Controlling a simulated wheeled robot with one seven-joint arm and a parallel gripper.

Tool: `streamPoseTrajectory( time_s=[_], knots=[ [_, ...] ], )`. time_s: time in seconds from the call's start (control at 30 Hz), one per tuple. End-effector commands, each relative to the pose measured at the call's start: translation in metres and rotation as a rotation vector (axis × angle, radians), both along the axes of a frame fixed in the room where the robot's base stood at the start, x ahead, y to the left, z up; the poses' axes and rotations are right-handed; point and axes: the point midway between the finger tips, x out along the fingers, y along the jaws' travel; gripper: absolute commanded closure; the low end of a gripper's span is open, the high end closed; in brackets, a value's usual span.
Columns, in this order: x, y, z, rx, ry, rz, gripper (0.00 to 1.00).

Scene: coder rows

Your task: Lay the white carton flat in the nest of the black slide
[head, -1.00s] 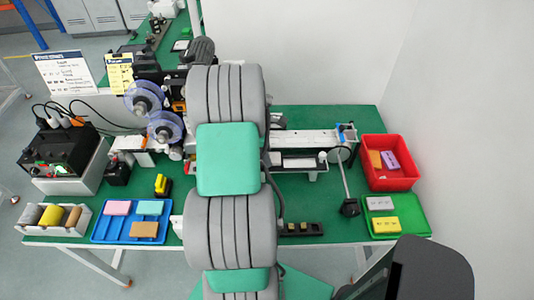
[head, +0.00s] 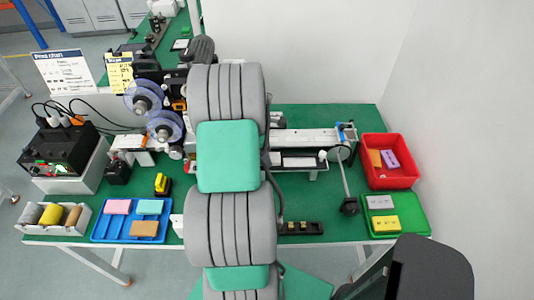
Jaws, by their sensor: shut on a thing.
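My arm fills the middle of the head view and hides the space behind it. My gripper is not visible, nor is anything it may hold. A pale grey-white carton (head: 380,202) lies in the green tray at the right, beside a yellow carton (head: 385,223). I cannot tell whether it is the task's white carton. Right of my arm, a white flat piece (head: 300,161) shows at the front of the machine. I cannot make out the black slide or its nest for certain; my arm may cover them.
A blue tray (head: 98,238) with pink, teal and brown cartons stands left. A red bin (head: 402,182) holds orange and purple cartons. The green tray (head: 418,222) is in front of it. A black slotted block (head: 301,228) lies near the front edge. Reels (head: 164,127) stand behind left.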

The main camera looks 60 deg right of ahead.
Motion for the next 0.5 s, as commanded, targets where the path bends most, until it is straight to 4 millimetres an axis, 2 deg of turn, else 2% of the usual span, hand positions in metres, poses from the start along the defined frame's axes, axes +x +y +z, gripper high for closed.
streamPoseTrajectory(
  time_s=[0.43, 0.47, 0.5],
  knots=[
    [0.0, -0.0001, -0.0041, 0.0, 0.0, 0.0, 0.75],
    [0.0, -0.0001, -0.0041, 0.0, 0.0, 0.0, 0.53],
    [0.0, -0.0001, -0.0041, 0.0, 0.0, 0.0, 0.5]
  ],
)
